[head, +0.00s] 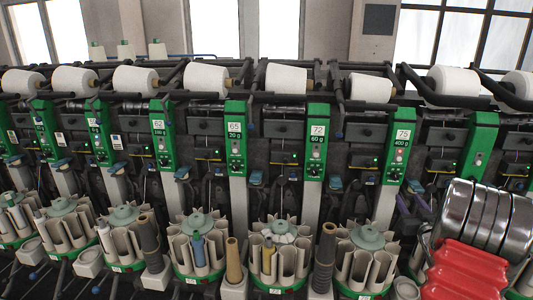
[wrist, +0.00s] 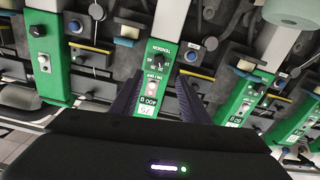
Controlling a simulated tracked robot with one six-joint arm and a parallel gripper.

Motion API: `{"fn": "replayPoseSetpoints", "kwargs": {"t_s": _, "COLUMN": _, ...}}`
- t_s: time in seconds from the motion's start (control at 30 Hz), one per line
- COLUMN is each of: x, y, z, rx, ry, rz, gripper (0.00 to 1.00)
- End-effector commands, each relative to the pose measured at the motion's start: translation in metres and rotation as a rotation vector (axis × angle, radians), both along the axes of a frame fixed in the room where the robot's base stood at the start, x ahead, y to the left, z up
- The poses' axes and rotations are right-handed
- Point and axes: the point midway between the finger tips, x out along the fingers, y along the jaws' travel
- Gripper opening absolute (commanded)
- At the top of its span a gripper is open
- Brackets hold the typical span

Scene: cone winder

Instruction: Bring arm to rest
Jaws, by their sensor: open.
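My gripper (wrist: 160,84) shows in the wrist view with its two dark ribbed fingers apart and nothing between them. Beyond the fingers is a green control panel (wrist: 158,68) with a knob and a label, seen upside down. In the head view my arm (head: 470,250), with its metal and red parts, fills the lower right corner in front of the machine. The gripper's fingers are hard to make out there against the dark machine parts.
A row of green panels (head: 316,142) runs along the winder, with white yarn cones (head: 208,80) above. Round bobbin magazines (head: 280,230) stand low in front. Dark (head: 325,255) and tan (head: 234,262) spools stand between them. Magazines lie close to my arm.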

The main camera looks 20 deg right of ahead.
Motion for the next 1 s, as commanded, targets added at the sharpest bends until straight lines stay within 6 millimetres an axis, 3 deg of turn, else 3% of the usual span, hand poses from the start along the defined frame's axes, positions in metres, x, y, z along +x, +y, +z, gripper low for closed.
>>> {"fn": "replayPoseSetpoints", "kwargs": {"t_s": 0.17, "x": 0.003, "y": 0.003, "z": 0.003, "rx": 0.0, "ry": 0.004, "rz": 0.001, "gripper": 0.42}}
{"fn": "replayPoseSetpoints", "kwargs": {"t_s": 0.37, "x": 0.023, "y": 0.026, "z": 0.021, "rx": 0.007, "ry": 0.048, "rz": -0.003, "gripper": 0.42}}
{"fn": "replayPoseSetpoints", "kwargs": {"t_s": 0.7, "x": 0.064, "y": 0.11, "z": 0.064, "rx": 0.051, "ry": 0.187, "rz": -0.018, "gripper": 0.42}}
{"fn": "replayPoseSetpoints", "kwargs": {"t_s": 1.0, "x": 0.073, "y": 0.199, "z": 0.09, "rx": 0.106, "ry": 0.31, "rz": -0.009, "gripper": 0.42}}
